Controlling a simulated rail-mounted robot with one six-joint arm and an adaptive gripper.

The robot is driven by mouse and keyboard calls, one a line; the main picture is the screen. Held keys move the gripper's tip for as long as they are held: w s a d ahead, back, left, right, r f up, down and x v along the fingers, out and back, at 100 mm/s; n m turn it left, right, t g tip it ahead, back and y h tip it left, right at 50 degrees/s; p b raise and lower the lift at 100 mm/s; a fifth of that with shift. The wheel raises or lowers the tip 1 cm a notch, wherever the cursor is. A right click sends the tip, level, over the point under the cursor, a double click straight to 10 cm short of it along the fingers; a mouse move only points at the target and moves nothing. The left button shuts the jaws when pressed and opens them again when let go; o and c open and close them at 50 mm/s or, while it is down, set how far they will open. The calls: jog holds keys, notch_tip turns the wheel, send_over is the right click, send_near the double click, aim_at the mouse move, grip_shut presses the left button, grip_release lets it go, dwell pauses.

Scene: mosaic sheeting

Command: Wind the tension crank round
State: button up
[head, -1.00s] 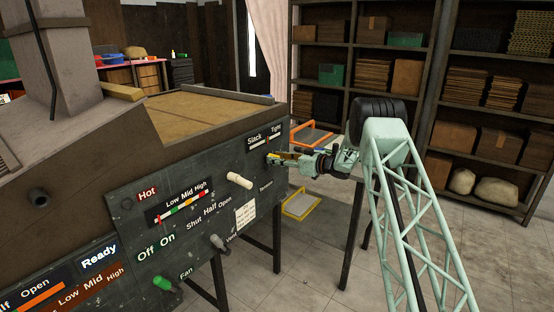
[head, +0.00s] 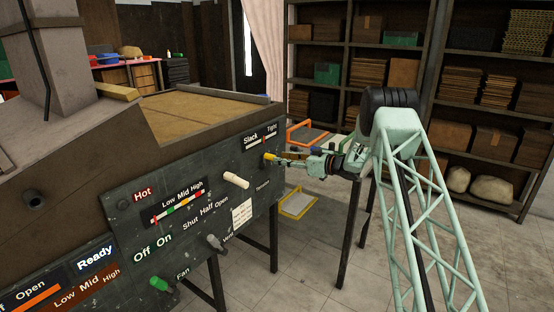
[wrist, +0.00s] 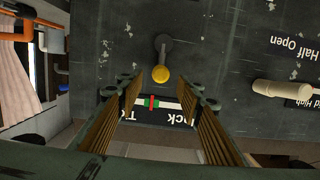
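The tension crank (head: 270,157) is on the control panel's upper right, under the Slack–Tight gauge (head: 259,140). In the wrist view its yellow knob (wrist: 161,75) shows at the end of a short dark arm from a grey hub (wrist: 163,42). My gripper (head: 287,160) is in front of the panel at the crank. In the wrist view my gripper (wrist: 163,84) is open, its ribbed fingers to either side of the knob with gaps showing. The gauge (wrist: 153,103) shows a green band and a red mark near its middle.
A cream handle (head: 237,180) sticks out of the panel (head: 185,235) left of the crank; in the wrist view it shows at the right (wrist: 285,90). A grey vent handle (head: 216,243) and green fan knob (head: 161,284) are lower. Shelves (head: 425,95) stand behind my arm.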

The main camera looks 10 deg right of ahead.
jog(key=f+v, duration=0.1)
jog(key=v, duration=0.5)
jog(key=shift+r, duration=0.45)
jog(key=shift+s, duration=0.1)
jog(key=shift+d+r, duration=0.1)
